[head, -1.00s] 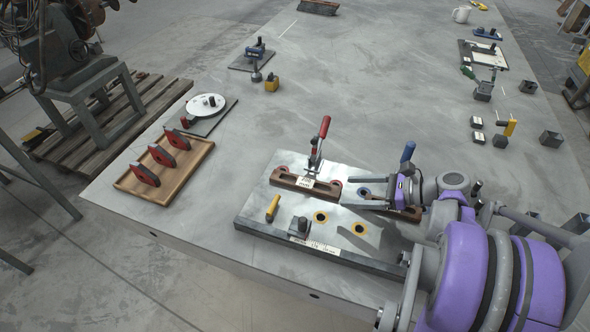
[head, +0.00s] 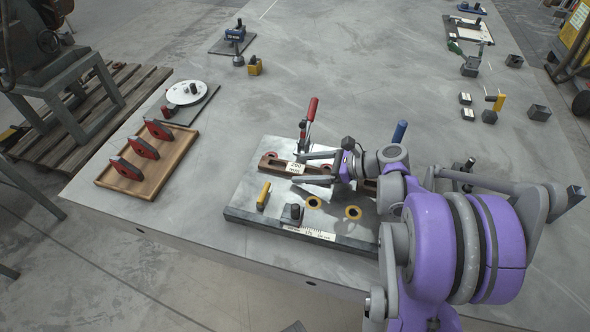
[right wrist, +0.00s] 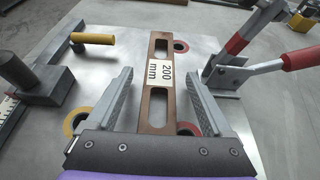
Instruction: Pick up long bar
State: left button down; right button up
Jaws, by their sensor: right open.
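The long bar (head: 272,164) is brown with slots and a white "200 mm" label. It lies on the metal plate (head: 245,195) of the fixture, and in the right wrist view the bar (right wrist: 159,115) runs lengthwise between my fingers. My right gripper (head: 298,168) is open at the labelled part of the bar. In the right wrist view its fingers (right wrist: 158,75) stand on either side of the bar with gaps. The bar's right part is hidden behind my right arm in the head view. My left gripper is not in view.
A red-handled clamp (head: 307,124) and a blue-handled one (head: 399,133) stand behind the bar. A yellow-handled pin (head: 263,196) and a dark block (head: 292,213) sit in front. A wooden tray (head: 172,172) with red-and-black pieces lies left. The table's middle is clear.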

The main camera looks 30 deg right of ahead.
jog(key=shift+w+a+f, duration=0.2)
jog(key=shift+w, duration=0.1)
jog(key=shift+c, duration=0.3)
grip_shut()
jog(key=shift+r, duration=0.1)
dwell(0.9)
